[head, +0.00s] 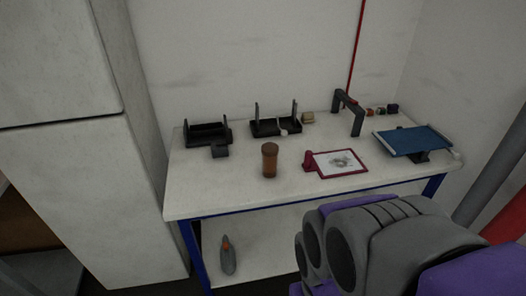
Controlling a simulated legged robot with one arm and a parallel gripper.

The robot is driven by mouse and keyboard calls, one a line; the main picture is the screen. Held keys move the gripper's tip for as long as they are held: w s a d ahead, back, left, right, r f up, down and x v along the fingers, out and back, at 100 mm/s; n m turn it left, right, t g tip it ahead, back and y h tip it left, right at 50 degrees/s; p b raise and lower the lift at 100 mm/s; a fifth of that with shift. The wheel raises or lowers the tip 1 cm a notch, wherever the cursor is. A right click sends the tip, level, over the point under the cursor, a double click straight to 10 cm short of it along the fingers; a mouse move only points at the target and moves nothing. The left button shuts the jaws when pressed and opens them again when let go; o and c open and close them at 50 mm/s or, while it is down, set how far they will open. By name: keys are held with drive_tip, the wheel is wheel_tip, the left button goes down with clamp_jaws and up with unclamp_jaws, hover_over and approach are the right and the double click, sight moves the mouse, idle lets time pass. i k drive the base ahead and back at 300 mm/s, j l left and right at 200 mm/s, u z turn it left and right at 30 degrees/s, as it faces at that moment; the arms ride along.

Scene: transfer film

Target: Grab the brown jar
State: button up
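The brown jar (269,162) stands upright on the white tabletop (215,193), near the middle of its front half. Its lid looks slightly darker than its body. The large grey and purple part at the lower right is my arm, in front of the table and to the right of the jar. It is apart from the jar. My gripper's fingers cannot be made out.
Black holders (207,134) stand behind the jar. A red-framed board (337,163) lies just right of it. A blue tray (412,141) is farther right, near a dark bracket (348,112). A grey bottle (228,256) is on the lower shelf. Tabletop left of the jar is clear.

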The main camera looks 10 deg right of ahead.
sight(270, 150)
drive_tip(key=i+j, duration=0.45)
drive_tip(key=j, duration=0.3)
drive_tip(key=i+j, duration=0.25)
drive_tip(key=i+j+z, duration=0.1)
drive_tip(key=z, duration=0.35)
drive_tip(key=j+z, duration=0.25)
drive_tip(key=z, duration=0.2)
drive_tip(key=j+z, duration=0.25)
drive_tip(key=z, duration=0.6)
